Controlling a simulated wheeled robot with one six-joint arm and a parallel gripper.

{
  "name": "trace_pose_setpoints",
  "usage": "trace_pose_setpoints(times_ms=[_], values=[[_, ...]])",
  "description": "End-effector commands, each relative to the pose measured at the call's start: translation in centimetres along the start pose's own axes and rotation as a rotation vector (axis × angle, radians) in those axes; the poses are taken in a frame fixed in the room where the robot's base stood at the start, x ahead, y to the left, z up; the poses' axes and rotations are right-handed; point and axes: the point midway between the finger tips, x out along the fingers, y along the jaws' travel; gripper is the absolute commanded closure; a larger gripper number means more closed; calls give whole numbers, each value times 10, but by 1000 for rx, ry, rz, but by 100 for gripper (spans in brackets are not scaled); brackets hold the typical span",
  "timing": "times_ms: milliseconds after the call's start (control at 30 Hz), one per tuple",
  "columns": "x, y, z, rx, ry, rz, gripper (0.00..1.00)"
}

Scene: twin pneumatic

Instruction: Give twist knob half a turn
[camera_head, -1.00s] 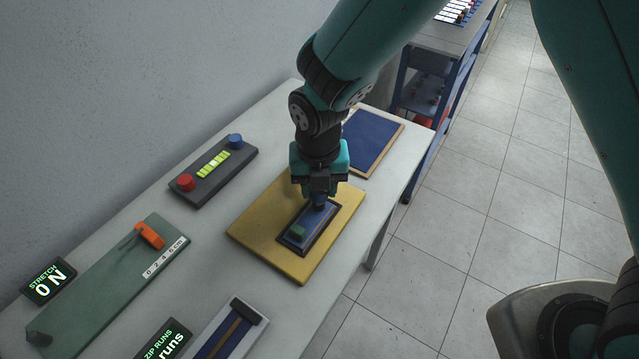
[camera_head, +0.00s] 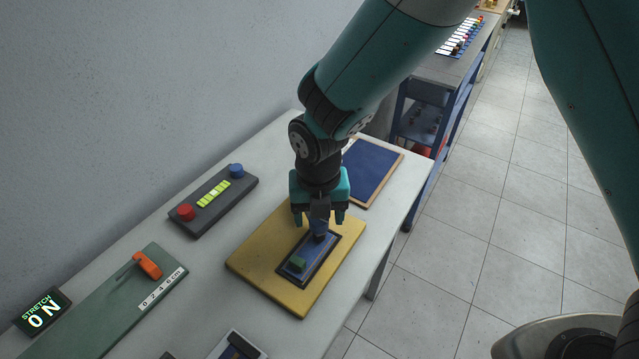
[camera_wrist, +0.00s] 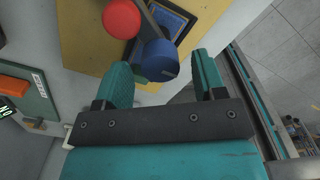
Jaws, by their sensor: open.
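The twist knob appears to be the blue knob (camera_wrist: 158,60), round with a small mark on its face. In the head view it shows (camera_head: 319,228) at the far end of the dark-framed blue panel on the yellow board (camera_head: 262,270). My gripper (camera_head: 319,217) is open above that end of the panel. In the wrist view the fingertips (camera_wrist: 163,66) stand apart to either side of the knob's line, with a gap visible on the right. I cannot tell whether either finger touches it. A green block (camera_head: 298,264) sits at the panel's near end.
A red ball (camera_wrist: 122,18) shows beside the knob in the wrist view. Left of the board are a dark box with red and blue buttons (camera_head: 213,200), an orange-handled green slide board (camera_head: 110,303) and a STRETCH display (camera_head: 42,310). A blue mat (camera_head: 371,172) lies behind.

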Motion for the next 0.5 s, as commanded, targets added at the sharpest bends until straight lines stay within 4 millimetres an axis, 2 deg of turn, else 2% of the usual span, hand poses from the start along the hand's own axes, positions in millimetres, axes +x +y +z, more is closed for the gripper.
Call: trace_pose_setpoints(times_ms=[167, 500], values=[[-34, 1, 1, 0, -7, 5, 36], [-120, 0, 0, 0, -6, 5, 36]])
